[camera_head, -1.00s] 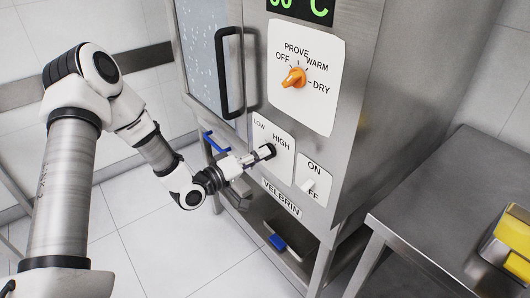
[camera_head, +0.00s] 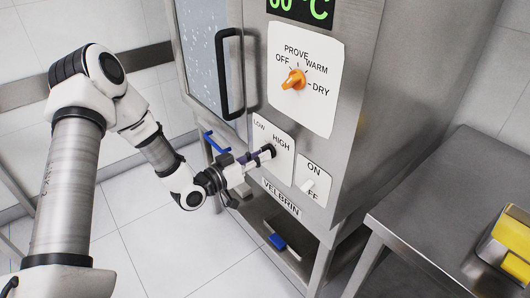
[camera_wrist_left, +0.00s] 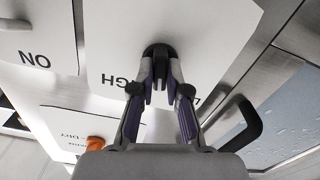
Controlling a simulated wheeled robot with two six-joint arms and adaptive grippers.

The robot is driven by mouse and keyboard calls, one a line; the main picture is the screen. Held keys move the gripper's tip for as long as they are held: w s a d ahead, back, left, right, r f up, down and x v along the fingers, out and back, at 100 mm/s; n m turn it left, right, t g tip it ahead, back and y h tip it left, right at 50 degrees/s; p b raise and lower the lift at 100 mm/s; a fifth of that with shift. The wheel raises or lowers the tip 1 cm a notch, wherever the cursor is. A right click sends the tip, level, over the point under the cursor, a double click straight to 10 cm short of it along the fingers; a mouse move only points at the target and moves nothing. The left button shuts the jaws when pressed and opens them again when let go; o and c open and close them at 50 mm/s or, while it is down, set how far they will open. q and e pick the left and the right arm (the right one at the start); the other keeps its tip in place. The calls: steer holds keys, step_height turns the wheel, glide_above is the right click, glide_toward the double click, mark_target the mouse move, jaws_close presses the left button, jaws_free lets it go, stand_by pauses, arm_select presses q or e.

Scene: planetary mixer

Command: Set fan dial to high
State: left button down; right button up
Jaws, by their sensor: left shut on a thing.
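The fan dial is a dark knob (camera_wrist_left: 158,50) on a white plate (camera_head: 284,163) marked LOW and HIGH, on the front of the steel cabinet. My left gripper (camera_head: 266,153) is at the plate, below the word HIGH in the head view. In the wrist view its two fingertips (camera_wrist_left: 160,72) are closed on the dial from both sides. The fingers cover much of the dial, so I cannot tell where its pointer stands. My right gripper is not in view.
An orange knob (camera_head: 293,79) marked OFF, PROVE, WARM and DRY sits above. An ON/OFF switch (camera_head: 309,185) is just right of the fan plate. A black door handle (camera_head: 222,75) stands out on the upper left. A steel table (camera_head: 440,215) is at the right.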

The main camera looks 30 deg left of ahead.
arm_select(q)
steer(key=m, duration=0.4)
steer(key=shift+m+p, duration=0.3)
steer(key=m, duration=0.3)
steer(key=shift+m+p, duration=0.3)
steer(key=shift+p, duration=0.05)
steer(key=c, duration=1.5)
jaws_free()
steer(key=shift+m, duration=0.4)
steer(key=o, duration=0.5)
steer(key=shift+d, duration=0.1)
steer(key=shift+c, duration=0.2)
